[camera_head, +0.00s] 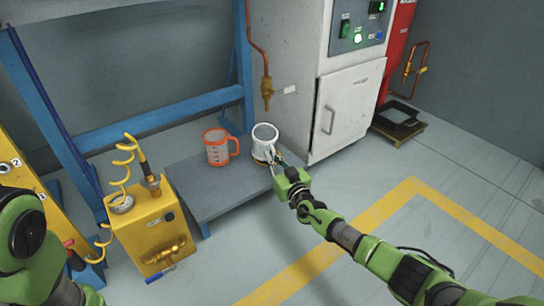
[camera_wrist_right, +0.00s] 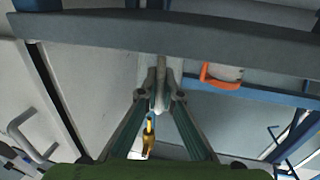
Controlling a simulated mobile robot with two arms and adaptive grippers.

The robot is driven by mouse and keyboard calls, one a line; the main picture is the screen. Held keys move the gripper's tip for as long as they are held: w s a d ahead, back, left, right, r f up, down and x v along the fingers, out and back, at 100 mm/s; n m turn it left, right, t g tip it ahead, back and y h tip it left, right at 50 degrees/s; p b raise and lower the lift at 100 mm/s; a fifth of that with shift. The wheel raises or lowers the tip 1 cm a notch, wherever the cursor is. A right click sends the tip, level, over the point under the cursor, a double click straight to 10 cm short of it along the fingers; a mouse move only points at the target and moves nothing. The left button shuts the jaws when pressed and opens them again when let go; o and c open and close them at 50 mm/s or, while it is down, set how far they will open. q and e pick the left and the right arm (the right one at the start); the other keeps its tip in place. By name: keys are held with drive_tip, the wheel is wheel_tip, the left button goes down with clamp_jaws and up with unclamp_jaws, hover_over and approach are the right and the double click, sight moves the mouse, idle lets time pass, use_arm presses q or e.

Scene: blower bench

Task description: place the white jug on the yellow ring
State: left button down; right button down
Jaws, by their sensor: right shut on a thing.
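The white jug (camera_head: 265,138) is upright at the right end of the grey bench (camera_head: 218,194). My right gripper (camera_head: 273,163) is at its near right side and shut on it. In the right wrist view the fingertips (camera_wrist_right: 160,96) close on a narrow pale part, apparently the jug's handle (camera_wrist_right: 161,76). A thin yellowish edge, perhaps the yellow ring (camera_head: 258,161), shows at the jug's base; the rest is hidden. I cannot tell whether the jug touches it. My left arm shows at the left edge, its gripper out of view.
An orange-and-white mug (camera_head: 217,148) stands left of the jug on the bench. A yellow unit with a coiled hose (camera_head: 150,228) is at the bench's left end. A white cabinet (camera_head: 346,108) and a copper pipe with a brass valve (camera_head: 266,87) are behind the jug.

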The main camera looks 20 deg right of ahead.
drive_tip(key=shift+f, duration=0.2)
drive_tip(key=c, duration=2.2)
unclamp_jaws()
